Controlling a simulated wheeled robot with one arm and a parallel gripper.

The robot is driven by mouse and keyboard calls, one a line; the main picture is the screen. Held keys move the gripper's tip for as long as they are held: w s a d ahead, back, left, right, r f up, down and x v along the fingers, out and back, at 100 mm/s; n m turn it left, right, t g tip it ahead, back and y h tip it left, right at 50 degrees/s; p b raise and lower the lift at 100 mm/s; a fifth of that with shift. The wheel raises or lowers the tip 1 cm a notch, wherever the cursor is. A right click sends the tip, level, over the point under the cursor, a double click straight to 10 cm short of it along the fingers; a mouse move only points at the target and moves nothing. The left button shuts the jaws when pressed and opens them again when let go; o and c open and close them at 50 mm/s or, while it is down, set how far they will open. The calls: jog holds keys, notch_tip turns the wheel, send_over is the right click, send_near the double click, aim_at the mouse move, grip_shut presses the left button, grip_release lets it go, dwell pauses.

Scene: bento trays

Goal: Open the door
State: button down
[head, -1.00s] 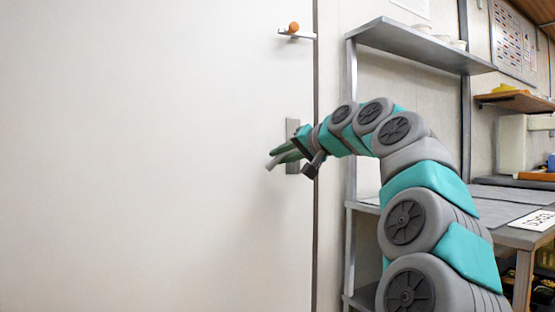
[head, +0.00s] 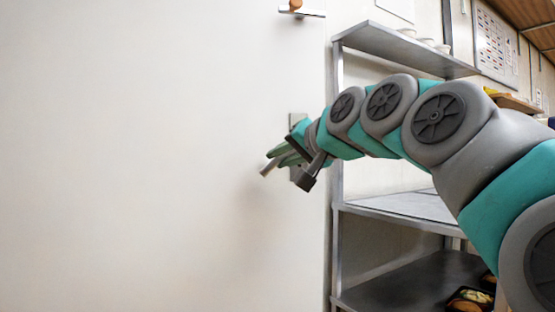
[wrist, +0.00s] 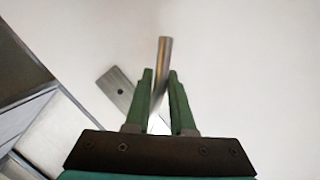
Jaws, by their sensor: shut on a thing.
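The door (head: 130,150) is a large pale panel filling the left and middle of the head view. It also shows in the wrist view (wrist: 240,50). Its metal lever handle (wrist: 163,65) sits between the two green fingers of my gripper (wrist: 163,85), which is shut on it. The handle's tip (head: 267,168) sticks out past the fingers in the head view. The handle's grey plate (head: 298,120) is partly hidden behind my gripper (head: 278,155). The door's right edge lies close against the shelf's left post in the picture. I cannot tell how far the door stands open.
A metal shelf unit (head: 337,160) stands just right of the door edge, with bowls (head: 425,40) on top and food trays (head: 468,299) low down. A hook with an orange-brown knob (head: 295,5) is on the door above the handle. My arm crosses the right side.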

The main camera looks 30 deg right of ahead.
jog(key=s+a, duration=0.3)
jog(key=s, duration=0.3)
jog(key=shift+s+f, duration=0.15)
jog(key=shift+s, duration=0.25)
jog(key=shift+a, duration=0.1)
jog(key=c, duration=0.8)
grip_release()
jog(key=v, duration=0.7)
jog(key=shift+s, duration=0.4)
jog(key=shift+a, duration=0.15)
